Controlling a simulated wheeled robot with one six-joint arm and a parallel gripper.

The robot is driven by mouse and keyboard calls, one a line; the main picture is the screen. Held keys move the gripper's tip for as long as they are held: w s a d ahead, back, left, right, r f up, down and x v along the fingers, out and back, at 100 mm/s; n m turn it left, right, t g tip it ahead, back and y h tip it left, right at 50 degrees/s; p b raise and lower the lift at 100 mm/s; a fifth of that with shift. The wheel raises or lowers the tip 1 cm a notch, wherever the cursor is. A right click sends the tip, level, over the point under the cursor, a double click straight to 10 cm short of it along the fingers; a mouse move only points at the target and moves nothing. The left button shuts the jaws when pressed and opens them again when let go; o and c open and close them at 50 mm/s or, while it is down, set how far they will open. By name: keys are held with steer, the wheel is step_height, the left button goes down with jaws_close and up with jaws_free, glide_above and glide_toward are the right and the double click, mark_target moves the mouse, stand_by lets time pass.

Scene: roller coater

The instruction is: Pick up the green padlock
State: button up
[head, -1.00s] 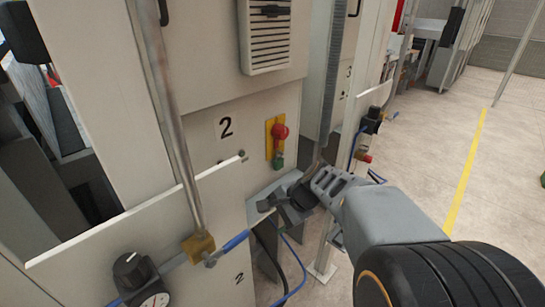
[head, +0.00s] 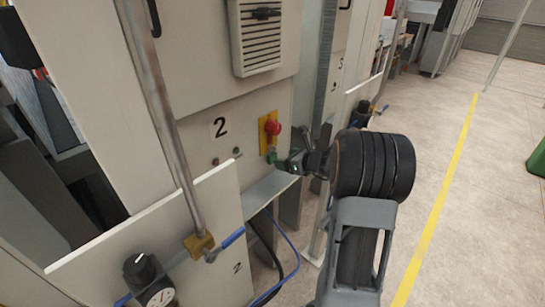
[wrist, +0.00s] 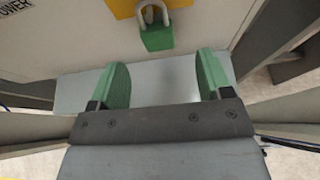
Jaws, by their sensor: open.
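The green padlock (wrist: 157,38) hangs by its metal shackle at the top of the wrist view, in front of the yellow plate (wrist: 125,8). In the head view the padlock (head: 272,157) is a small green shape below the red switch knob (head: 272,129). My gripper (wrist: 163,75) is open, its two green fingers apart with nothing between them. In the wrist view the padlock lies beyond the fingertips, between their lines. In the head view my gripper (head: 287,162) is beside the padlock, just to its right; any contact there is unclear.
A grey metal ledge (head: 268,190) sticks out below the padlock. The white cabinet front (head: 211,100) stands behind it. A vertical pipe (head: 168,120) and a pressure gauge (head: 158,298) are at the left. The floor (head: 470,200) at the right is open.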

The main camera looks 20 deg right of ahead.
mark_target(274, 157)
steer(key=shift+p+x, duration=0.95)
steer(key=shift+x, duration=2.1)
steer(key=shift+a+r, duration=0.1)
steer(key=c, duration=1.1)
